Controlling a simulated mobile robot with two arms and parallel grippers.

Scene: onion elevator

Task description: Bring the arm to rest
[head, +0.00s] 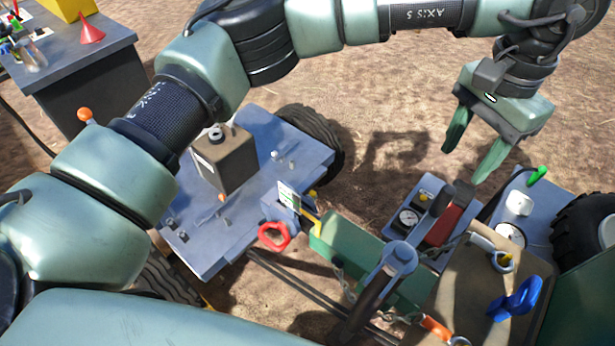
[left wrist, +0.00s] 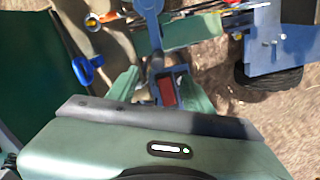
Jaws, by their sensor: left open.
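My left arm (head: 360,22) comes in from the left, runs across the top of the head view and bends down at the right. Its left gripper (head: 467,164) hangs with its green fingers pointing down, apart and empty, above the machine with the gauges. In the left wrist view the two fingers of the left gripper (left wrist: 160,80) show spread, with a red block (left wrist: 167,92) seen between them farther below. I see no contact between the fingers and anything. My right gripper is not in view.
A blue trailer bed (head: 290,135) carries a brown canister (head: 230,158). A red valve wheel (head: 274,236), a gauge panel (head: 408,217), a blue handle (head: 516,299) and black wheels (head: 585,225) surround the machine. A dark table (head: 75,60) stands at upper left. Bare ground (head: 390,100) lies behind.

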